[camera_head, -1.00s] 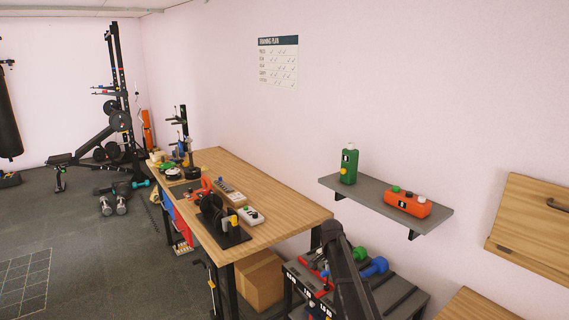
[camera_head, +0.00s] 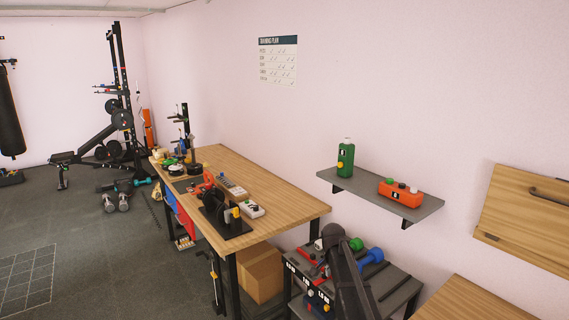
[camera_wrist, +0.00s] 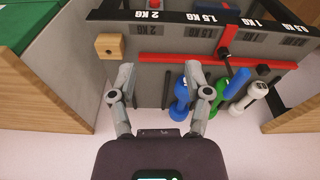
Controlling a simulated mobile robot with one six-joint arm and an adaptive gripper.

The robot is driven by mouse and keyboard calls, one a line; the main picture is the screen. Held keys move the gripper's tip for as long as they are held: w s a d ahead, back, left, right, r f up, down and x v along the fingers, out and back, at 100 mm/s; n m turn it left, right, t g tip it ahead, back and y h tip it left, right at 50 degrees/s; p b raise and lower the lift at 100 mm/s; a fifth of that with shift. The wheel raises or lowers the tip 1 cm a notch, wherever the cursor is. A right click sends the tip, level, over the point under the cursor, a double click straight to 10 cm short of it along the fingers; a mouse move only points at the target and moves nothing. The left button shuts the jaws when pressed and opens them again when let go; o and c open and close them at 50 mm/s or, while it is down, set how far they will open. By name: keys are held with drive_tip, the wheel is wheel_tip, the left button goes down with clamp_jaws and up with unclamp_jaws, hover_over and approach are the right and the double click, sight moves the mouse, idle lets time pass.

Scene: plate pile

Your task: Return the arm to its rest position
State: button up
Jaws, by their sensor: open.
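My gripper (camera_wrist: 163,88) is open in the wrist view, with its two grey fingers spread apart and nothing between them. It hangs in front of the dumbbell rack (camera_wrist: 147,88), which carries weight labels such as 2 KG and 1.5 KG. In the head view my dark arm reaches across the rack (camera_head: 395,285) at the lower right, and I cannot make out the fingers clearly there.
A wooden workbench (camera_head: 265,185) with a black stand and several small items stands left of the rack. A cardboard box (camera_head: 262,272) is under the bench.

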drive_tip(key=s+f+n+g+y+b, duration=0.1)
drive_tip(key=s+n, duration=0.8)
drive_tip(key=s, duration=1.7)
drive_tip(key=shift+s+f+n+b, duration=0.3)
drive_tip(key=shift+s+f+b, duration=0.05)
drive_tip(key=shift+s+f, duration=0.05)
drive_tip(key=shift+w+a, duration=0.1)
